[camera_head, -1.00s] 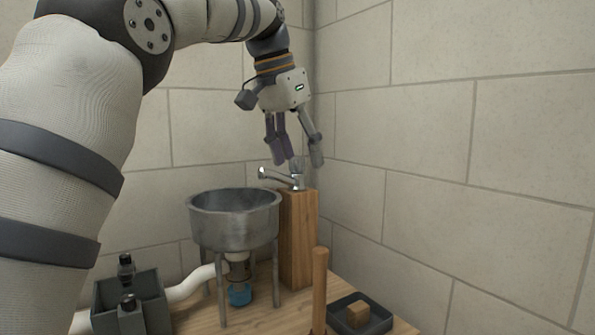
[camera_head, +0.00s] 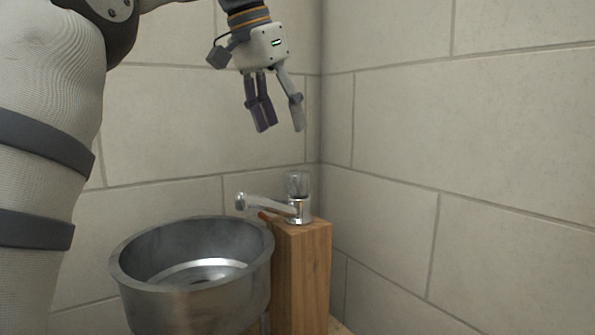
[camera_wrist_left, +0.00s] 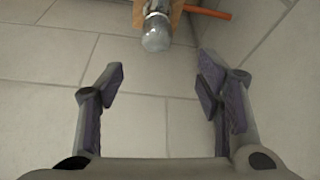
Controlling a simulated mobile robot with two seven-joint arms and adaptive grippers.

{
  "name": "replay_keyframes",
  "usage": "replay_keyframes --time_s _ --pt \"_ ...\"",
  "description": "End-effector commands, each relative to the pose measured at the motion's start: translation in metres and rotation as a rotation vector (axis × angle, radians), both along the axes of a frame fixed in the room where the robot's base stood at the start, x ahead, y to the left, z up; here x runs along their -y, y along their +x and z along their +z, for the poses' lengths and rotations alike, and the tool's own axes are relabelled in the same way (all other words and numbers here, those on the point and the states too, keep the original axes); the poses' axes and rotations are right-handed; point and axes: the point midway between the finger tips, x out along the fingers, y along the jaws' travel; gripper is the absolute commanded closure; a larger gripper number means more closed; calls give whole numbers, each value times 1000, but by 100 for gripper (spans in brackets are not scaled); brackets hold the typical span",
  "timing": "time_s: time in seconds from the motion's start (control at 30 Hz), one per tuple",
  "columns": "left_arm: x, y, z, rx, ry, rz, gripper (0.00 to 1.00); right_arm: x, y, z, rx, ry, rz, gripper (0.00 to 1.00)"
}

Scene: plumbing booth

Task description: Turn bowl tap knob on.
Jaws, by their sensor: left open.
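The bowl tap (camera_head: 268,206) is a metal tap with its spout pointing left over the bowl, standing on a wooden post (camera_head: 303,275). Its clear knob (camera_head: 297,183) sits on top. The metal bowl (camera_head: 195,275) stands left of the post. My left gripper (camera_head: 278,128) is open and empty, above the tap and apart from the knob. In the left wrist view the knob (camera_wrist_left: 157,33) shows at the top middle, beyond the fingertips of my open left gripper (camera_wrist_left: 160,82). My right gripper is not in view.
Stone-block walls (camera_head: 430,150) meet in a corner behind and right of the post. An orange-red bar (camera_wrist_left: 204,12) shows beside the post in the left wrist view. The air between gripper and knob is clear.

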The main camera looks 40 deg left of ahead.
Motion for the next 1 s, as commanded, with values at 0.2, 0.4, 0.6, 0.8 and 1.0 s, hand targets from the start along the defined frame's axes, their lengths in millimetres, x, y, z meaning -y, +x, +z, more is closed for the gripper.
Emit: replay_keyframes --time_s 0.2,0.4,0.6,0.8,1.0 --pt "2 17 -46 -7 -2 -1 40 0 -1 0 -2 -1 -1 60" --pt "4 35 -89 -4 -4 -2 40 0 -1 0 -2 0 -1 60" --pt "4 43 -106 0 0 0 40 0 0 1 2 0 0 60" --pt "4 44 -108 -1 0 0 40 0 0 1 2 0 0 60" --pt "4 44 -108 -1 0 0 74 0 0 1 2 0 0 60"
